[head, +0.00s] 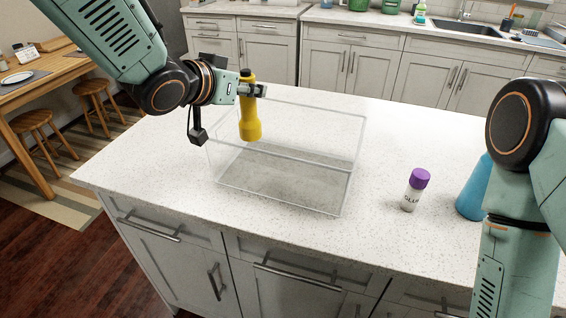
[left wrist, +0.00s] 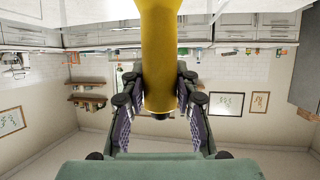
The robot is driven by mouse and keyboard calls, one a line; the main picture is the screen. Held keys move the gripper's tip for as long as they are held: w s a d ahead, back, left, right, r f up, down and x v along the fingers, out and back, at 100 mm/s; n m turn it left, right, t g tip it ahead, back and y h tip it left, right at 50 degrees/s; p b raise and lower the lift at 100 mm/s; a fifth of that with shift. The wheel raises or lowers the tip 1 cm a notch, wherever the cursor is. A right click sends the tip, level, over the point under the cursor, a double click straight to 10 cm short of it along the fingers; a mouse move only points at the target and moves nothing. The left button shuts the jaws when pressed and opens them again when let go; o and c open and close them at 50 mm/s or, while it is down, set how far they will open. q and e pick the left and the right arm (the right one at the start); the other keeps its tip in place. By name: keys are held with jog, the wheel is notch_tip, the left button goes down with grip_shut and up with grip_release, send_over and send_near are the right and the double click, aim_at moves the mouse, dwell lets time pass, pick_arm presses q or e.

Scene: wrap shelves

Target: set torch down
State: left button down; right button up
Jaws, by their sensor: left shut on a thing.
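The yellow torch (head: 250,118) is upright, with its wide end down, in the head view. My left gripper (head: 256,88) is shut around the torch's upper part. The torch also fills the top middle of the left wrist view (left wrist: 160,50), between the two fingers. In the head view the torch overlaps the clear shelf box (head: 345,180) on the counter. I cannot tell whether its lower end touches a surface. My right gripper is out of view; only my right arm shows at the right.
A white glue bottle with a purple cap (head: 415,190) stands on the counter (head: 385,130) right of the clear box. A blue object (head: 472,190) is partly hidden behind my right arm. The counter between box and glue is clear. Wooden stools (head: 35,122) stand far left.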

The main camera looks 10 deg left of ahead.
aim_at(246, 132)
pick_arm(q)
jog(key=f, duration=0.2)
jog(key=d+f+b, duration=0.1)
jog(key=f, duration=0.2)
jog(key=shift+s+d+f, duration=0.1)
jog(key=shift+s+f, duration=0.1)
jog(key=shift+w+f, duration=0.15)
jog(key=shift+f, duration=0.15)
jog(key=f, duration=0.1)
jog(key=f+b, duration=0.1)
jog(key=shift+s+a+f, duration=0.3)
jog(key=shift+a+f, duration=0.05)
jog(key=shift+a, duration=0.05)
jog(key=shift+d+f, duration=0.15)
jog(key=shift+f, duration=0.15)
jog(key=shift+w+d+f, duration=0.1)
jog(key=shift+w+d, duration=0.05)
jog(key=shift+w, duration=0.05)
jog(key=shift+w+f, duration=0.1)
jog(key=c, duration=1.4)
grip_release()
jog(key=shift+a, duration=0.25)
jog(key=shift+o, duration=1.9)
jog(key=shift+s+d, duration=0.1)
jog(key=shift+s, duration=0.2)
jog(key=shift+w, duration=0.25)
jog(key=v, duration=1.2)
jog(key=shift+p, duration=0.35)
